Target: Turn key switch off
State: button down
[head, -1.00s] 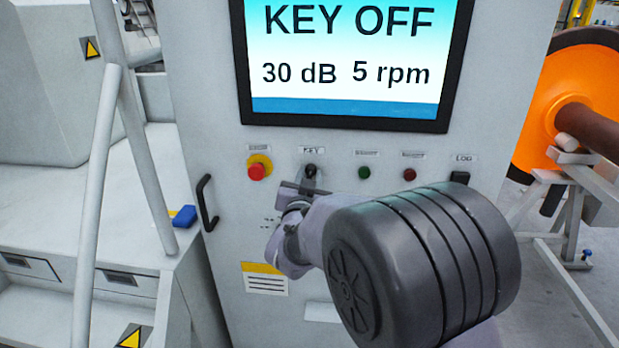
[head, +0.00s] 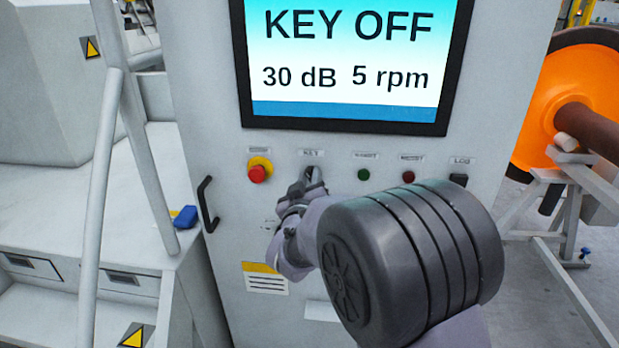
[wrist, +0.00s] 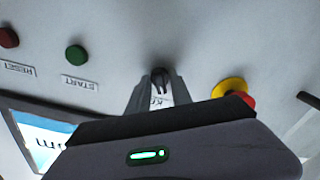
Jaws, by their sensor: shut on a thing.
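The key switch is a small black knob on the grey cabinet's front panel, under the label KEY (head: 310,153). In the head view my gripper (head: 314,176) covers most of it. In the wrist view the key switch (wrist: 159,76) sits between the two grey fingertips of my gripper (wrist: 160,84), which are shut on it from both sides. The screen (head: 345,65) above reads KEY OFF, 30 dB, 5 rpm.
A red emergency button (head: 258,170) with a yellow collar is left of the key. A green button (head: 364,174), a red button (head: 408,176) and a black LOG switch (head: 459,180) are to the right. A black door handle (head: 207,205) juts out at left.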

dwell(0.4)
jog(key=c, duration=1.4)
grip_release()
jog(key=shift+c, duration=0.2)
jog(key=s+p, duration=0.1)
jog(key=s, duration=1.6)
jog(key=shift+s+a, duration=0.25)
jog(key=shift+a, duration=0.05)
